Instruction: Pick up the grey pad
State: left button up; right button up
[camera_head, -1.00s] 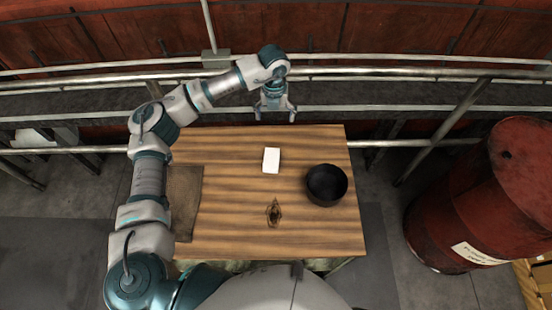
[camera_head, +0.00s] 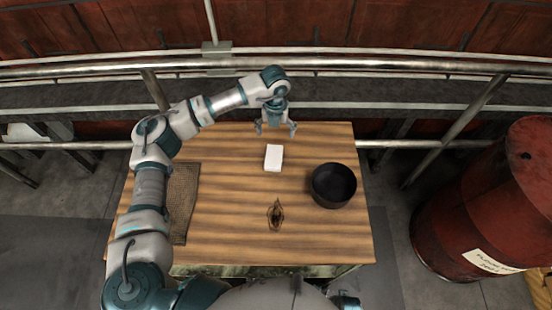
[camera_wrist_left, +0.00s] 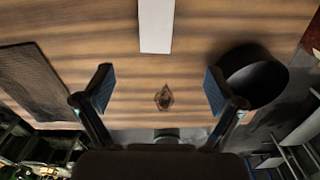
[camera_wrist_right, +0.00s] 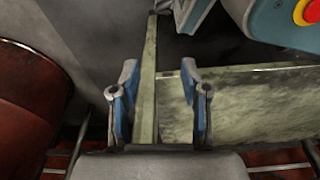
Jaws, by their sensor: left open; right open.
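A flat, rectangular grey-brown textured pad (camera_head: 184,205) lies on the left part of the wooden table, partly hidden by my left arm in the head view. It shows as dark grey at the left of the left wrist view (camera_wrist_left: 38,80). My left gripper (camera_head: 276,129) is open and empty above the table's far edge, to the right of and beyond the pad. In the left wrist view its fingers (camera_wrist_left: 158,84) are wide apart with nothing between them. My right gripper (camera_wrist_right: 159,85) is open and empty in the right wrist view, below the table top beside a worn pale panel.
On the wooden table (camera_head: 230,225) are a white block (camera_head: 273,158) in front of my left gripper, a black round bowl (camera_head: 334,186) and a small dark brown item (camera_head: 275,214). A metal railing (camera_head: 400,68) runs behind. A red barrel (camera_head: 470,205) stands right.

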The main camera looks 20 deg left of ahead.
pick_arm(q)
send_over(275, 156)
jog(key=f, duration=0.9)
jog(key=shift+s+a+f, duration=0.1)
jog(key=shift+s+a, duration=0.05)
jog(key=shift+a, duration=0.1)
jog(key=shift+d+f, duration=0.4)
jog(key=shift+d, duration=0.05)
jog(key=shift+f, duration=0.3)
jog(key=f, duration=0.2)
jog(key=a+f, duration=0.1)
jog(key=f, duration=0.1)
jog(key=shift+f, duration=0.3)
jog(key=shift+a, duration=0.25)
jog(key=shift+d, duration=0.3)
jog(key=c, duration=0.7)
jog(key=shift+d+r, duration=0.1)
jog(key=shift+d, duration=0.15)
jog(key=shift+c, duration=1.2)
